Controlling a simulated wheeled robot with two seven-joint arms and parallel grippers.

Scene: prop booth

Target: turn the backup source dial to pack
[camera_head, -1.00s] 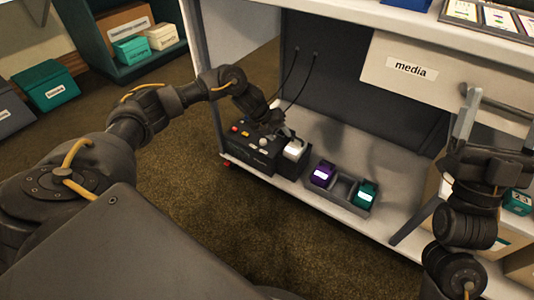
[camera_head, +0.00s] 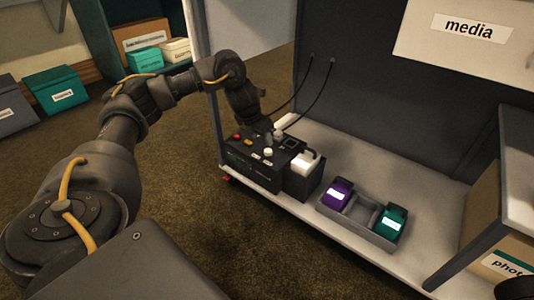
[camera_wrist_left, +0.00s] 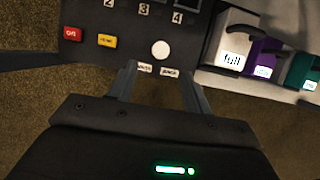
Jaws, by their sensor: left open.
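The backup source dial is a round white knob (camera_head: 268,152) on top of a black control box (camera_head: 240,158). In the left wrist view the dial (camera_wrist_left: 161,49) sits just above two small white labels; the right one seems to read pack (camera_wrist_left: 170,72). I cannot tell which way the dial points. My left gripper (camera_wrist_left: 158,72) is open, its two fingers apart on either side of the labels, with the dial just beyond the tips. In the head view this gripper (camera_head: 268,132) is above the box, partly hidden by its wrist. My right gripper is out of view.
A white pack marked full (camera_wrist_left: 232,45) sits at the box's right end. A grey tray (camera_head: 352,221) holds a purple pack (camera_head: 336,193) and a teal pack (camera_head: 391,220). Red (camera_wrist_left: 71,33) and yellow (camera_wrist_left: 106,41) buttons are near the dial. Two black cables hang behind.

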